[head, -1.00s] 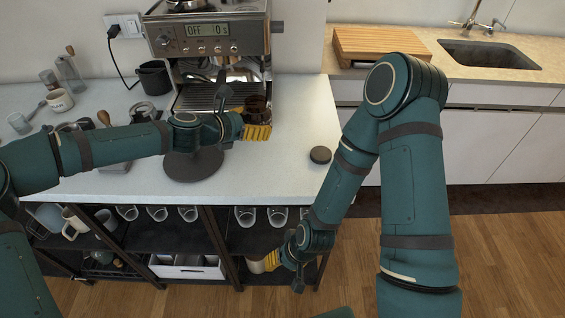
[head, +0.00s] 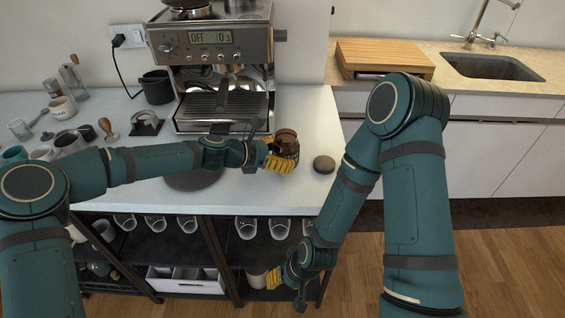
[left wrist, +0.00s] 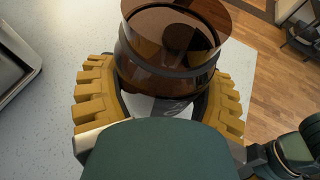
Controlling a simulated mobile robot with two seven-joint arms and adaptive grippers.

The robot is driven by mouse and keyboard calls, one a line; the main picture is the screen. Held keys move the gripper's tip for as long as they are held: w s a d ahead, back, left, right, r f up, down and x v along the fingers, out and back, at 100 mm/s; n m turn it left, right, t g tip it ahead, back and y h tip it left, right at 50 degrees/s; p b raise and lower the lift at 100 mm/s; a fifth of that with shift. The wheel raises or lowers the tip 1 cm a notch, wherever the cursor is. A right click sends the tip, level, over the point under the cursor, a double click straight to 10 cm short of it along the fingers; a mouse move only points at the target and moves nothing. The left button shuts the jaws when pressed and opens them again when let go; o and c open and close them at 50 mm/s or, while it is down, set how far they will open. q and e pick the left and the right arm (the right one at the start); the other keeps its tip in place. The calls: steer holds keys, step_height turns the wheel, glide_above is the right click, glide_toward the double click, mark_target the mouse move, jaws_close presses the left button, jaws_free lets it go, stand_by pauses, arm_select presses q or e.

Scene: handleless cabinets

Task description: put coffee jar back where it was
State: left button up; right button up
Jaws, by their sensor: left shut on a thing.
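The coffee jar (head: 286,142) is brown glass. My left gripper (head: 281,160) is shut around it and holds it over the front right part of the counter, just left of a dark round lid (head: 323,164). In the left wrist view the jar (left wrist: 165,68) stands between the yellow fingers (left wrist: 160,100), its open-looking rim facing the camera. My right gripper (head: 273,279) is low at the shelf under the counter, beside a beige container (head: 257,279). Whether its fingers are open or touch the container cannot be made out.
The espresso machine (head: 215,60) stands at the back of the counter. Mugs (head: 62,108) and coffee tools crowd the left side. A dark round mat (head: 192,181) lies under my left arm. Cups (head: 247,227) line the shelf below.

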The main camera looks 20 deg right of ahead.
arm_select(q)
step_height(320, 180, down, 3)
steer(key=shift+w+r, duration=0.1)
steer(key=shift+r, duration=0.05)
steer(key=o, duration=1.3)
steer(key=p+v, duration=0.1)
steer(key=v, duration=1.1)
steer(key=shift+s, duration=0.2)
